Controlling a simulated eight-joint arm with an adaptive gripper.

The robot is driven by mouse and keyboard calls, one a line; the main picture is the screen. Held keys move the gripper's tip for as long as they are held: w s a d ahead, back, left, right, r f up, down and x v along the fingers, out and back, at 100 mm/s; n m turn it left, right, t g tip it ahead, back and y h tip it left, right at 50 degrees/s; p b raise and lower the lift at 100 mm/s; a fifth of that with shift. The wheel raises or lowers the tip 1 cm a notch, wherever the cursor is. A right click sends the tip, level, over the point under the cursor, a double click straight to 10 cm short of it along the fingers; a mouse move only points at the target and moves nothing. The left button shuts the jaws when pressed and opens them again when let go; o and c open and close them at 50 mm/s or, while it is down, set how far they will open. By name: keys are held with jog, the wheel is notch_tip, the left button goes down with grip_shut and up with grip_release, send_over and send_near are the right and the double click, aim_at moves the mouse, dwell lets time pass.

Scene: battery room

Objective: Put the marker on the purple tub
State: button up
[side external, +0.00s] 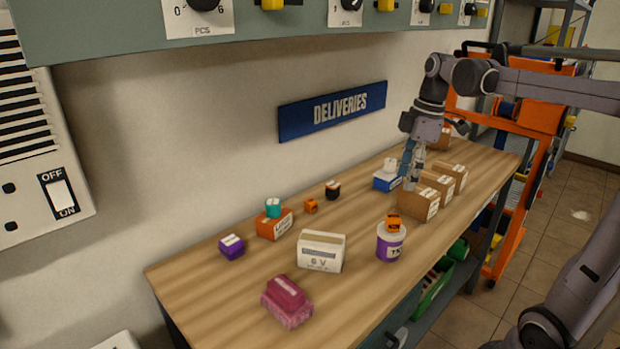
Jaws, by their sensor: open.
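A white tub with a purple label (390,246) stands upright near the table's front edge; I take it as the purple tub. A small orange block (393,223) sits on its lid. My gripper (410,182) points down at the back right, above or just behind the nearest brown box, well to the right of and behind the tub. It is open, and I see nothing clearly held in it. I cannot make out a marker; it may be hidden or too small to tell.
Brown boxes (433,209) stand in a row beside my gripper, with a blue-and-white box (387,179) to their left. A white battery box (320,252), pink box (286,301), purple block (231,247) and orange box (274,225) lie left on the wooden table (210,285).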

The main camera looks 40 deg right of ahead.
jog(key=s+a+f+m+t, duration=0.2)
jog(key=a+f+m+t, duration=0.1)
jog(key=a, duration=0.5)
jog(key=s+a+f+m+t+h, duration=0.1)
jog(key=s+a+f+m+t, duration=0.1)
jog(key=a+f+m, duration=0.3)
jog(key=a+m, duration=0.1)
jog(key=a, duration=0.2)
jog(key=shift+s+f+t, duration=0.4)
